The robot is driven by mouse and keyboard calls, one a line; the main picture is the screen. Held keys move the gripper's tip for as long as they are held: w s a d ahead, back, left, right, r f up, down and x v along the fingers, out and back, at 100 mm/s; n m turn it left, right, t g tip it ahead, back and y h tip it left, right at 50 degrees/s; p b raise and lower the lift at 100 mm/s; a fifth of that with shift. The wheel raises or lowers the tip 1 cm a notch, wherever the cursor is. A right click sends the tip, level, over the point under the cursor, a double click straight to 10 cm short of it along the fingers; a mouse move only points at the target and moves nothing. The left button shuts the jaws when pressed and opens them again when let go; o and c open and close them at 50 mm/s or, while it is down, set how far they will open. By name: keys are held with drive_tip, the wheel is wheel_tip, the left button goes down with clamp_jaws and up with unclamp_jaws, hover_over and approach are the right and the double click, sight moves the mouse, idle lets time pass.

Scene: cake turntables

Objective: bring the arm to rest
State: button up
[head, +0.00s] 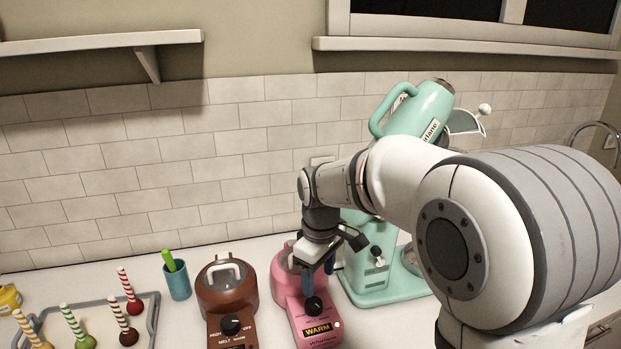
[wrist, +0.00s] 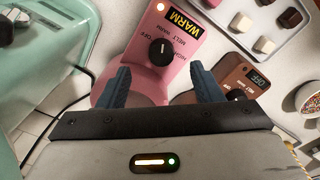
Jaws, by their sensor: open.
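My gripper (head: 319,281) is over the pink melting pot (head: 318,327), near its black dial (head: 312,306). In the wrist view my gripper (wrist: 163,88) shows two blue fingers spread apart with nothing between them. Beyond the fingertips is the pink pot's control panel (wrist: 186,22), with the black dial (wrist: 162,52) and a yellow WARM display. My arm reaches in from the right in the head view. Whether the fingers touch the pot is hard to tell.
A brown melting pot (head: 228,297) stands left of the pink one, and a mint stand mixer (head: 372,276) close on its right. A blue cup (head: 177,280) and a tray (head: 152,316) with several cake pops are further left. Shelves (head: 90,42) hang on the wall.

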drive_tip(key=s+d+m+t, duration=0.1)
drive_tip(key=s+d+m, duration=0.4)
drive_tip(key=s, duration=0.4)
drive_tip(key=s+d+r+m+t, duration=0.1)
drive_tip(key=s+d+m, duration=0.4)
drive_tip(key=s+d, duration=0.3)
drive_tip(key=shift+s+d+m+t, duration=0.15)
drive_tip(key=shift+s+m+t, duration=0.25)
drive_tip(key=shift+s, duration=0.6)
drive_tip(key=shift+r, duration=0.1)
